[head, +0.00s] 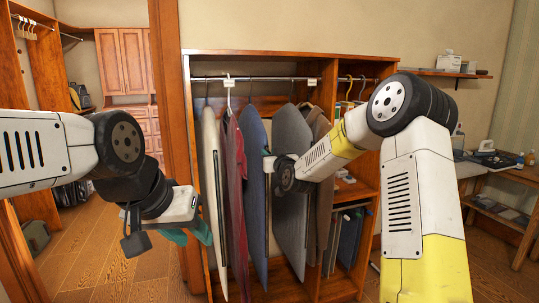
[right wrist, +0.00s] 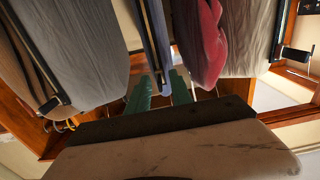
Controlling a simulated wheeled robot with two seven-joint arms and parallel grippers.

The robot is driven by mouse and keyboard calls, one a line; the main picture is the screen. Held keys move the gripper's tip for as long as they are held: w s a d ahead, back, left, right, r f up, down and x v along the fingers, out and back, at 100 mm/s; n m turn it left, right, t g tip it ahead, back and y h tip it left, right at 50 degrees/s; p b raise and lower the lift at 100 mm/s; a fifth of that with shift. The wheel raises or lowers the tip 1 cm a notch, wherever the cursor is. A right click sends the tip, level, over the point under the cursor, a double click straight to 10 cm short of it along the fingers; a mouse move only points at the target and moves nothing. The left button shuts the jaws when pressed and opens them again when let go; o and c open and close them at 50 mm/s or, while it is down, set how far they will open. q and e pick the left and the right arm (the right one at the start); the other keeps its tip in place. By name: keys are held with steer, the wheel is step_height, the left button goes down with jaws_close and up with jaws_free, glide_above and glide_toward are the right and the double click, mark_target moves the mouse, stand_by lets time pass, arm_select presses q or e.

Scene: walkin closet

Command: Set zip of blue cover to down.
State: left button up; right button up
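The blue cover (head: 253,200) hangs from the rail in the closet, between a dark red garment and a grey cover. My left gripper (head: 190,233) is open and empty, left of the garments.
A dark red garment (head: 233,150) and a pale cover (head: 210,150) hang on the left. The wooden closet frame (head: 190,150) bounds the left side. Floor is clear at lower left.

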steer(key=shift+w+a, duration=0.1)
steer(key=shift+w, duration=0.2)
steer(key=shift+c, duration=0.3)
jaws_close()
stand_by(1.0)
